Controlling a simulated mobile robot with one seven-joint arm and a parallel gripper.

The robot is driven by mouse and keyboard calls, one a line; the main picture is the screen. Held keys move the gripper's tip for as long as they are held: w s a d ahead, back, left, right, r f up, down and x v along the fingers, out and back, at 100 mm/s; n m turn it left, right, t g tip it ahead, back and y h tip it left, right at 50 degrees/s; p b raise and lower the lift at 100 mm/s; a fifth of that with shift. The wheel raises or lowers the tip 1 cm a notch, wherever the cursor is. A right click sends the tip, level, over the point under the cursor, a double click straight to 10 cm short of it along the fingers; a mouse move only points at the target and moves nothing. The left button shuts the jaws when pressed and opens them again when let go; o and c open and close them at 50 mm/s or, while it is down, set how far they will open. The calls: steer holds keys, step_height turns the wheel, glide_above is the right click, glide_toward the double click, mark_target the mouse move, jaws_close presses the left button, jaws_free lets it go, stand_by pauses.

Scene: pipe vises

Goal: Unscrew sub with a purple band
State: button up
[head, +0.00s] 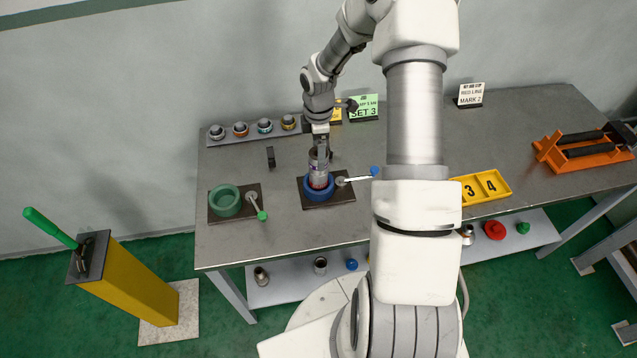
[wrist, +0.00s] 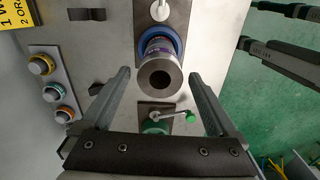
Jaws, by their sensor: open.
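The grey metal sub (head: 318,168) stands upright in the blue vise (head: 310,192) on a dark plate. My gripper (head: 320,140) is at the sub's top end, pointing down. In the wrist view my gripper (wrist: 160,74) is open, one finger on each side of the sub, with gaps. I cannot tell how far down the fingers reach.
A green vise (head: 225,200) with a green-tipped handle stands left. The blue vise's handle (head: 355,180) points right. A rack (head: 253,133) of banded rings lies behind. A yellow numbered tray (head: 487,188) and orange stand (head: 570,158) are right.

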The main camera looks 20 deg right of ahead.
steer(key=m, duration=0.3)
steer(key=shift+b, duration=0.4)
steer(key=m+b, duration=0.1)
steer(key=m, duration=0.2)
steer(key=m+b, duration=0.1)
steer(key=m, duration=0.1)
steer(key=shift+f+m+b, duration=0.2)
steer(key=shift+m+b, duration=0.15)
steer(key=shift+m, duration=0.05)
steer(key=m+b, duration=0.1)
steer(key=m, duration=0.5)
steer(key=m+b, duration=0.1)
steer(key=m, duration=0.1)
steer(key=shift+r+m, duration=0.2)
steer(key=shift+m, duration=0.2)
steer(key=shift+c, duration=0.3)
